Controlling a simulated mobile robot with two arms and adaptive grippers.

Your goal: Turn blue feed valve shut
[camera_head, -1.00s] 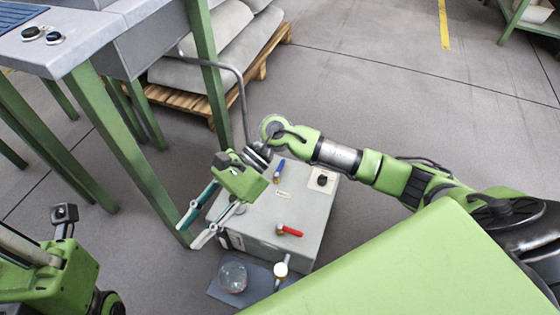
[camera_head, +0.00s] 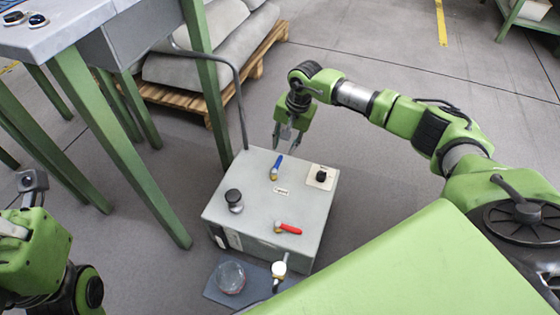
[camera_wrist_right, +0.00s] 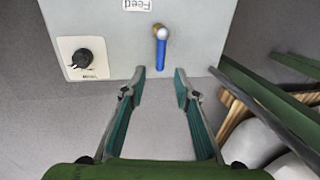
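The blue feed valve (camera_head: 277,167) is a blue lever on a brass fitting, on top of a grey box (camera_head: 258,205). In the right wrist view the blue lever (camera_wrist_right: 161,50) points toward my gripper, beside a "Feed" label (camera_wrist_right: 137,4). My right gripper (camera_head: 288,144) is beyond the box's far edge, near the blue lever. In the wrist view its two fingers (camera_wrist_right: 160,82) are apart with nothing between them, and the lever's end lies just ahead of the gap. My left arm shows at the lower left; its fingers are out of view.
A red-handled valve (camera_head: 288,228), a black knob (camera_head: 320,176) and a dark round cap (camera_head: 234,200) are on the box. A green-legged table (camera_head: 110,130) stands left; a pallet with sacks (camera_head: 220,60) lies behind.

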